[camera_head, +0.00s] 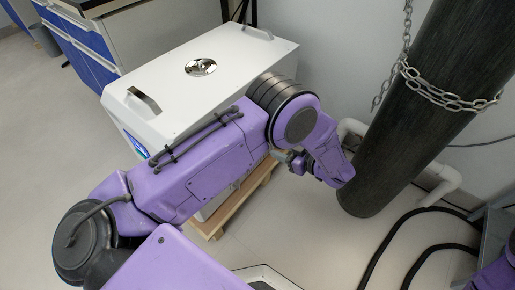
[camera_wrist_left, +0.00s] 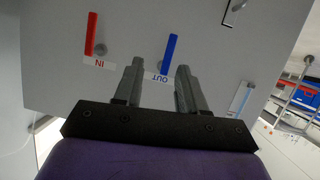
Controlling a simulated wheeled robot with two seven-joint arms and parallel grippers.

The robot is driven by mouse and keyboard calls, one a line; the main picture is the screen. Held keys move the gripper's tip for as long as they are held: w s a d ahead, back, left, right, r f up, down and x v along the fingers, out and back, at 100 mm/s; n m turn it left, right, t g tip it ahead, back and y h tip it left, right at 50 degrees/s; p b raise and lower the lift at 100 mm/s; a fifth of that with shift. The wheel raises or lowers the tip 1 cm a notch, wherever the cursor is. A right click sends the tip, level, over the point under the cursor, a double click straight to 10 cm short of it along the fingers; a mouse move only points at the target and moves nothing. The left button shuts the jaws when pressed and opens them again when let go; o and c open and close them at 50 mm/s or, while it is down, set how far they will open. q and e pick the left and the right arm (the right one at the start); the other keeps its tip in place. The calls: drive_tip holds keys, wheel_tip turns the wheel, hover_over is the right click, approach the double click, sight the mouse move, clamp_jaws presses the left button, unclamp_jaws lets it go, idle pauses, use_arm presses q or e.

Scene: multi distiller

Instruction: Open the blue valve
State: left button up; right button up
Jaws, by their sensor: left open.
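The blue valve handle (camera_wrist_left: 169,53) shows in the left wrist view on a pale grey panel (camera_wrist_left: 60,72), just above an OUT label that appears upside down. My left gripper (camera_wrist_left: 157,72) is open, with its two grey fingers apart and nothing between them. The blue handle appears between and slightly beyond the fingertips; I cannot tell whether they touch it. In the head view my left arm covers the valve side of the white box (camera_head: 165,75), and the valve and my left fingers are hidden. My right gripper is not in view.
A red handle (camera_wrist_left: 91,33) stands by an IN label, left of the blue one. The box rests on a wooden pallet (camera_head: 235,205). A dark column (camera_head: 425,100) with a chain (camera_head: 440,95) stands to the right, near black hoses (camera_head: 385,240). Blue drawers (camera_head: 80,50) stand behind left.

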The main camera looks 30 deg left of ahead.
use_arm(q)
drive_tip(key=shift+g, duration=0.5)
drive_tip(key=b+x, duration=0.1)
drive_tip(key=x, duration=0.5)
drive_tip(key=b+x, duration=0.1)
drive_tip(key=x, duration=0.3)
drive_tip(key=shift+s+a+r+b, duration=0.15)
drive_tip(key=shift+s+b, duration=0.2)
drive_tip(key=shift+s, duration=0.1)
clamp_jaws()
